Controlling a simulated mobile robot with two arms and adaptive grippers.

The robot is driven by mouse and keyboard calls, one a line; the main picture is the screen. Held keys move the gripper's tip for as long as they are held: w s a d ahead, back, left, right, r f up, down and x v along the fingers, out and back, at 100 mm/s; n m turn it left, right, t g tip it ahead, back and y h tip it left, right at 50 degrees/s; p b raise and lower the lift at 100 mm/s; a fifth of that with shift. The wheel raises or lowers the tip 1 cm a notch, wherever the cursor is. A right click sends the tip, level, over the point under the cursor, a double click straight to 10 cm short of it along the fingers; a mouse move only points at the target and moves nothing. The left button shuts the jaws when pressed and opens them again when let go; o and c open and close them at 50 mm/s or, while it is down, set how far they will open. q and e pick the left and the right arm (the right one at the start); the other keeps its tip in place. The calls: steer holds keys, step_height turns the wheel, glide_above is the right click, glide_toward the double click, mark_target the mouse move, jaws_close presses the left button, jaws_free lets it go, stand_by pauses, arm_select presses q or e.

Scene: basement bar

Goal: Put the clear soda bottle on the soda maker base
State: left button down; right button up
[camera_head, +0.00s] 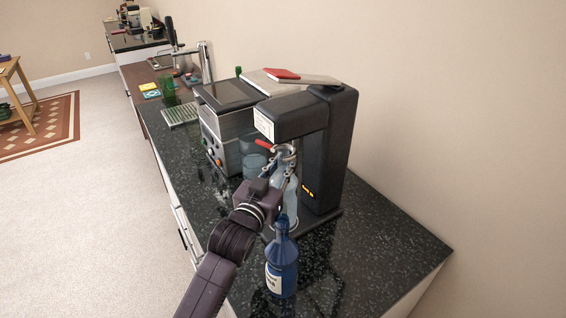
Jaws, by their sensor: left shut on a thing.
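The black soda maker (328,150) stands on the dark counter near its right end, with its arm reaching out over its base (320,217). The clear soda bottle (291,203) is upright under that arm, at or just over the base. I cannot tell whether its bottom touches the base. My left gripper (284,182) is shut on the clear soda bottle from the front left and hides part of its body. The bottle's top is close below the soda maker's head. My right gripper is not in view.
A blue bottle (282,265) stands on the counter (375,240) just in front of the soda maker. A boxy steel machine (226,120) is behind, to the left. The counter right of the soda maker is clear.

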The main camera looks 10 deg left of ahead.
arm_select(q)
steer(key=shift+r, duration=0.15)
steer(key=c, duration=1.8)
jaws_free()
steer(key=shift+s+f, duration=0.1)
steer(key=shift+f, duration=0.1)
steer(key=shift+o, duration=0.2)
steer(key=shift+r, duration=0.2)
steer(key=s+a+b, duration=0.2)
steer(key=s+b, duration=0.1)
steer(key=s, duration=0.9)
steer(key=shift+f, duration=0.15)
